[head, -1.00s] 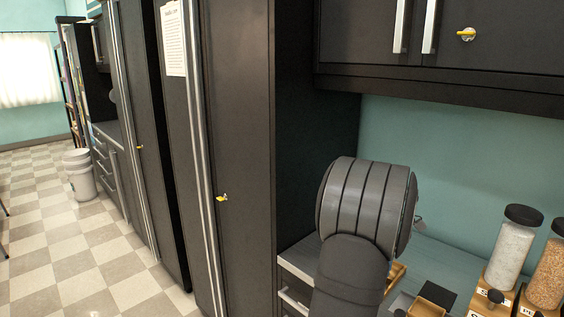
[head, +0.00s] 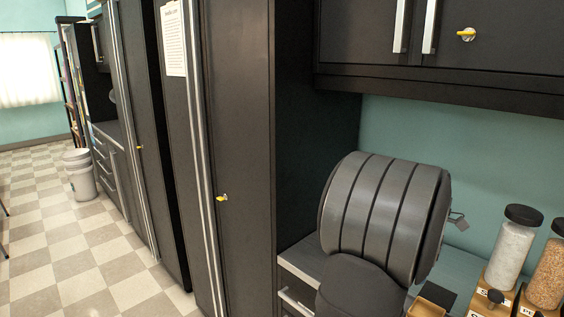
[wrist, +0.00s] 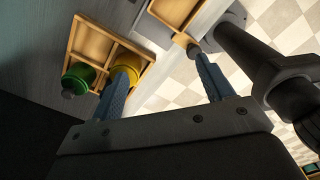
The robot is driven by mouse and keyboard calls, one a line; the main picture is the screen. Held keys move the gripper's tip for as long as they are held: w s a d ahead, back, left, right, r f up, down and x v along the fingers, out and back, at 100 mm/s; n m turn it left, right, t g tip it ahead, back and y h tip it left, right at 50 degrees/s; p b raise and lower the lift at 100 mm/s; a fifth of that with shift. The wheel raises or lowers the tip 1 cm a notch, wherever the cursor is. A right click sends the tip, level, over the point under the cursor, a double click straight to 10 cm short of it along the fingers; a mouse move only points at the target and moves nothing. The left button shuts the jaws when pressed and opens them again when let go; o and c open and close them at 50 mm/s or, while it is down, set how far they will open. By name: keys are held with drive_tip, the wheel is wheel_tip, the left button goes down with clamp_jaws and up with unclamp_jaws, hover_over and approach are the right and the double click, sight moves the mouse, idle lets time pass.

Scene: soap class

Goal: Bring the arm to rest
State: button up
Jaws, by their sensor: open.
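My gripper (wrist: 160,72) shows in the wrist view with its two blue-grey fingers spread apart and nothing between them. It is above the counter and the floor. In the head view my grey ribbed arm hides most of the gripper; only a small metal part shows at its right edge. A wooden tray (wrist: 83,38) with compartments is at the upper left of the wrist view. A green item (wrist: 80,77) and a yellow item (wrist: 126,64) sit at the tray, the yellow one partly behind the left finger.
A second wooden tray (wrist: 178,10) is at the top of the wrist view. Two dispensers, one with white grains (head: 512,250) and one with orange grains (head: 550,275), stand at the counter's right. Dark upper cabinets (head: 440,80) hang above. A tall dark cabinet (head: 235,120) stands left.

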drive_tip(key=s+d, duration=0.4)
drive_tip(key=d, duration=0.1)
wheel_tip(320, 180, down, 9)
drive_tip(key=shift+a+f, duration=0.15)
drive_tip(key=shift+f, duration=0.05)
wheel_tip(320, 180, up, 7)
drive_tip(key=shift+a, duration=0.25)
